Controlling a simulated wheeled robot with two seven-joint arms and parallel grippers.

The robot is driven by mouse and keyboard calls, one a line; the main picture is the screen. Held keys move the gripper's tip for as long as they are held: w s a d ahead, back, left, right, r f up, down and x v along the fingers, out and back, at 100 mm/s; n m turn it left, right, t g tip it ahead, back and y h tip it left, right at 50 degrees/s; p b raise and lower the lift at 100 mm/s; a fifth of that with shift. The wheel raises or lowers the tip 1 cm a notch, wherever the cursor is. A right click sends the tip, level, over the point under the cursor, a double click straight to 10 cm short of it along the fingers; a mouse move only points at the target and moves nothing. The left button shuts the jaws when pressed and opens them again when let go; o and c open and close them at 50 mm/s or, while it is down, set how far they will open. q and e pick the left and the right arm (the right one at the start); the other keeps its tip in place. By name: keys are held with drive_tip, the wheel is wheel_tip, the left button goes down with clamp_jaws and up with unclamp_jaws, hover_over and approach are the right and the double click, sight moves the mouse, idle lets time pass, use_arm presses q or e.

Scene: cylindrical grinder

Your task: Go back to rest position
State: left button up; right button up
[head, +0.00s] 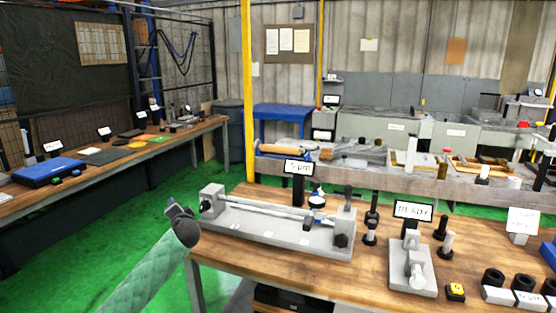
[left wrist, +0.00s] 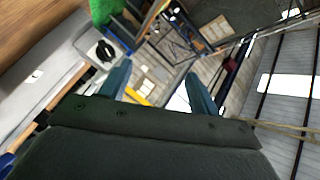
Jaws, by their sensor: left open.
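My left arm comes in from the lower left of the head view, in a pale green sleeve. Its gripper (head: 177,209) is raised just left of the grey bench fixture's left end in the picture; I cannot tell how far apart they are. In the left wrist view the two teal fingers of the left gripper (left wrist: 160,90) stand apart with nothing between them. My right gripper is not in view.
A long grey fixture (head: 270,229) with a rod and dial stands on the wooden bench (head: 218,269). A "READY" sign (head: 413,210) and a smaller grey fixture (head: 412,272) stand to its right. Green floor (head: 155,232) lies open between this bench and the left bench (head: 135,157).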

use_arm(q)
drive_tip(key=s+d+f+n+g+h, duration=0.1)
drive_tip(key=s+d+f+g+h, duration=0.15)
drive_tip(key=s+d+f, duration=0.55)
drive_tip(key=s+d+f+n+g+h, duration=0.1)
drive_tip(key=s+d+f+g+h, duration=0.15)
drive_tip(key=s+f, duration=0.75)
drive_tip(key=s+d+f+n+g+h, duration=0.1)
drive_tip(key=s+d+f+g+h, duration=0.25)
drive_tip(key=s, duration=0.95)
drive_tip(key=s+d+f+g, duration=0.1)
drive_tip(key=s+f, duration=0.5)
drive_tip(key=s, duration=0.4)
drive_tip(key=s+d+f+n+g, duration=0.1)
drive_tip(key=s+d+f+g, duration=0.1)
drive_tip(key=s+f, duration=0.5)
drive_tip(key=s+d+f+g, duration=0.1)
drive_tip(key=s+f, duration=0.5)
drive_tip(key=s, duration=0.9)
drive_tip(key=shift+s+d+f+n+g, duration=0.2)
drive_tip(key=shift+d+n+g, duration=0.2)
drive_tip(key=shift+g, duration=0.05)
